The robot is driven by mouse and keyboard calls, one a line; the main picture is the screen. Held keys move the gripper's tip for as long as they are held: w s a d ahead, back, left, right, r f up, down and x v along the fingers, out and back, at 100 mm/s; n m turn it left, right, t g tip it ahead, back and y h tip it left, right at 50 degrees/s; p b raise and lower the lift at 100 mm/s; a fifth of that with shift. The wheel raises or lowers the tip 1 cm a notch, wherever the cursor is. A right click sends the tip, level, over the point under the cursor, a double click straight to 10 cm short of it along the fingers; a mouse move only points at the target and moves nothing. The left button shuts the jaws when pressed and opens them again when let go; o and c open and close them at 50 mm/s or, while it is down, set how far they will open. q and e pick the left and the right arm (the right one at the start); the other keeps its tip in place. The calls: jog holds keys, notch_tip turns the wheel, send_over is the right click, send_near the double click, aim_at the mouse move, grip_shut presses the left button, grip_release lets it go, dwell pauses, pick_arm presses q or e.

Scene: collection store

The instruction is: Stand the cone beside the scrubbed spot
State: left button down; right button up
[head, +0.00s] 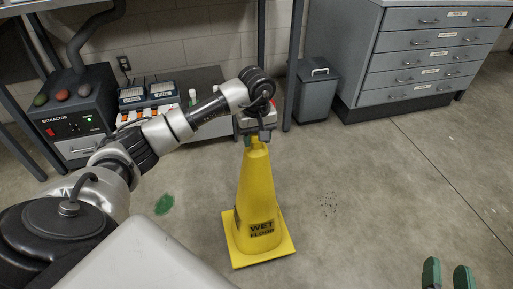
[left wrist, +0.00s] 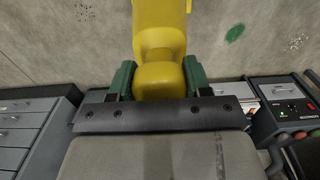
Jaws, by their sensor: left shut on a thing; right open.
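A yellow cone (head: 259,190) with "WET FLOOR" lettering and a square base stands upright in the middle of the head view. I cannot tell whether its base touches the floor. My left gripper (head: 257,139) is shut on the cone's top. In the left wrist view the green fingers press both sides of the yellow cone (left wrist: 160,45). A green patch (head: 164,204) is on the floor left of the cone, and a dark speckled patch (head: 328,204) is to its right. I cannot tell which is the scrubbed spot. My right gripper (head: 447,274) is open and empty at the lower right.
An extractor unit (head: 76,112) and a bench with boxes (head: 146,95) stand at the back left. A grey bin (head: 316,91) and a grey drawer cabinet (head: 420,53) stand at the back right. More speckles (left wrist: 297,43) lie beyond the green patch. Floor on the right is open.

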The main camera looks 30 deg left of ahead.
aim_at(256, 147)
pick_arm(q)
notch_tip(256, 147, down, 3)
jog(key=shift+r+b, duration=0.1)
jog(key=shift+b, duration=0.35)
jog(key=shift+f, duration=0.45)
pick_arm(e)
jog(key=shift+s+a+r+t+y, duration=0.15)
jog(key=shift+r+t+y, duration=0.15)
jog(key=shift+r+t, duration=0.55)
jog(key=shift+w+a+r+t+y, duration=0.15)
jog(key=shift+r+t+y, duration=0.15)
jog(key=shift+r+t, duration=0.55)
jog(key=shift+s+r, duration=0.1)
pick_arm(q)
jog(key=shift+f, duration=0.1)
jog(key=shift+c, duration=2.4)
grip_release()
pick_arm(e)
jog(key=shift+r, duration=0.2)
